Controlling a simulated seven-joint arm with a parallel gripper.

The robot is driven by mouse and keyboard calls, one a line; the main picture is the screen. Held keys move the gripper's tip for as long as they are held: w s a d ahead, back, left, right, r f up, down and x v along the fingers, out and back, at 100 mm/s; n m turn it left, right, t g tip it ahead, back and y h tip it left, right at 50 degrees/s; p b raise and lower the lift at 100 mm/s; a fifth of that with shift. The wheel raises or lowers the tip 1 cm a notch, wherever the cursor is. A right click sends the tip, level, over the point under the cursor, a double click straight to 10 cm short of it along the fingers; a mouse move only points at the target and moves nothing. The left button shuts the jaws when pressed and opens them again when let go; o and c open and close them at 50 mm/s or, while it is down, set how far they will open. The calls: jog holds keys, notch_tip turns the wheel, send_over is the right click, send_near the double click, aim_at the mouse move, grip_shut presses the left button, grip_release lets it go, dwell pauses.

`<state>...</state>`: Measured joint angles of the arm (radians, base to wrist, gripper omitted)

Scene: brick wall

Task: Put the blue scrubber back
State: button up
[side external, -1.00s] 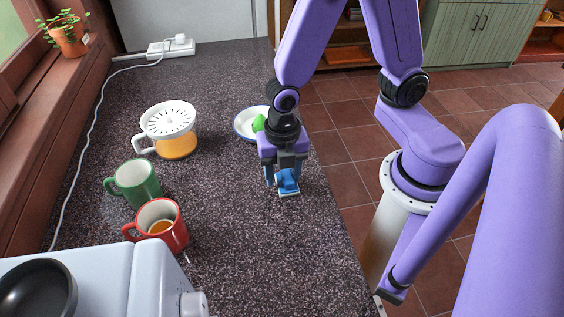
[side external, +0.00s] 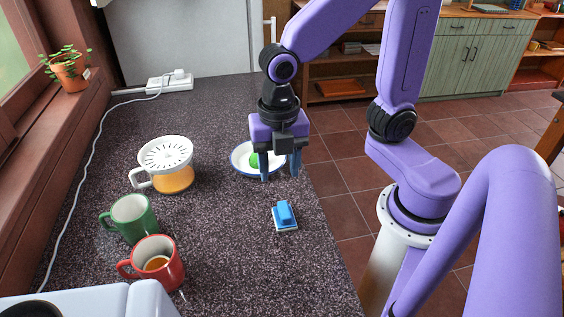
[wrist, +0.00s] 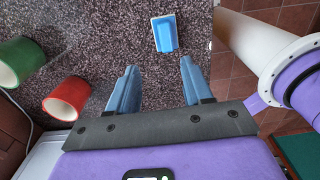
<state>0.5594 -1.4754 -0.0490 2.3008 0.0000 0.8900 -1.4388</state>
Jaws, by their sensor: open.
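The blue scrubber (side external: 284,211) lies on the dark speckled counter near its right edge, with a pale base under its blue handle. It also shows at the top of the wrist view (wrist: 164,34). My gripper (side external: 281,177) is open and empty, raised above the counter. Its fingers are apart from the scrubber, and in the side view they overlap the white dish. In the wrist view my gripper (wrist: 158,65) shows bare counter between its fingers.
A white blue-rimmed dish (side external: 239,163) holds a green item (side external: 254,160). A green mug (side external: 133,217), a red mug (side external: 160,263) and a white-topped orange juicer (side external: 167,165) stand to the left. The counter between them and the scrubber is clear.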

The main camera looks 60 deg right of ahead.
jog(key=s+d+m, duration=0.6)
jog(key=s+m, duration=0.3)
jog(key=m, duration=0.5)
jog(key=shift+s+d+r, duration=0.2)
jog(key=shift+s+r, duration=0.05)
jog(key=shift+r, duration=0.05)
dwell(0.6)
